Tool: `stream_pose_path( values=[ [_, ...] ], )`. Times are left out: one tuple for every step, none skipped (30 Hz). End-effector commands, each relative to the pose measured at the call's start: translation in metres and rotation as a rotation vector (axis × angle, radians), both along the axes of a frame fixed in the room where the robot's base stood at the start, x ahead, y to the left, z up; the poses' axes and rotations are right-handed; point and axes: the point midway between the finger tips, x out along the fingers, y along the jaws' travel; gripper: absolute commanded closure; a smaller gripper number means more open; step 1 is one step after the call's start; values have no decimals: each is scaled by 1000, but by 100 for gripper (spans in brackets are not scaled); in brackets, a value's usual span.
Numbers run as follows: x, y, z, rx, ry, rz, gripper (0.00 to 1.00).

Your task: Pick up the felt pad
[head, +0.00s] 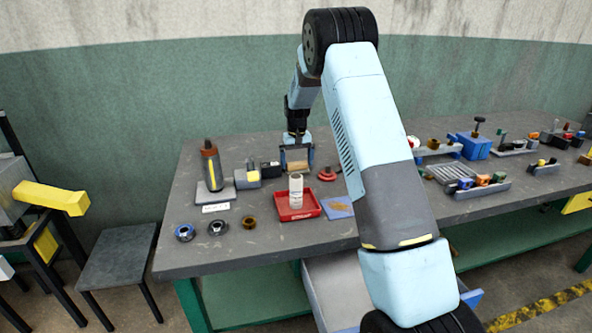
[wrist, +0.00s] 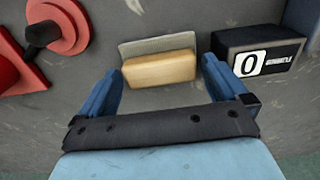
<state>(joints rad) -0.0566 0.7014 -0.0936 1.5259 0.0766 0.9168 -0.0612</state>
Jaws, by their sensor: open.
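A tan block with a grey backing strip, which looks like the felt pad (wrist: 160,70), lies on the grey bench top in the wrist view. In the head view the tan pad (head: 297,158) shows at the back of the bench, partly covered by my gripper. My gripper (wrist: 160,76) is open, with one blue finger off each short end of the pad. Gaps show between the fingers and the pad in the wrist view. In the head view my gripper (head: 296,146) points down over the pad. I cannot tell its exact height.
A black box with a "0" label (wrist: 258,52) is close beside one finger. A red round-based piece (wrist: 62,30) lies off the other side. In the head view a red tray (head: 284,215) with a white cylinder (head: 296,192) and a blue square (head: 338,208) stand nearer the front edge.

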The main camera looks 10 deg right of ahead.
Motion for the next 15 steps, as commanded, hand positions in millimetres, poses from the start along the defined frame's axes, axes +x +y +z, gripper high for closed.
stream_pose_path(
  values=[
    [0,0,0,0,0,0,0],
    [0,0,0,0,0,0,2],
    [0,0,0,0,0,0,6],
    [0,0,0,0,0,0,9],
    [0,0,0,0,0,0,12],
    [0,0,0,0,0,0,15],
    [0,0,0,0,0,0,18],
    [0,0,0,0,0,0,21],
    [0,0,0,0,0,0,25],
    [0,0,0,0,0,0,28],
    [0,0,0,0,0,0,31],
    [0,0,0,0,0,0,34],
    [0,-1,0,0,0,0,37],
    [0,-1,0,0,0,0,40],
    [0,-1,0,0,0,0,44]
  ],
)
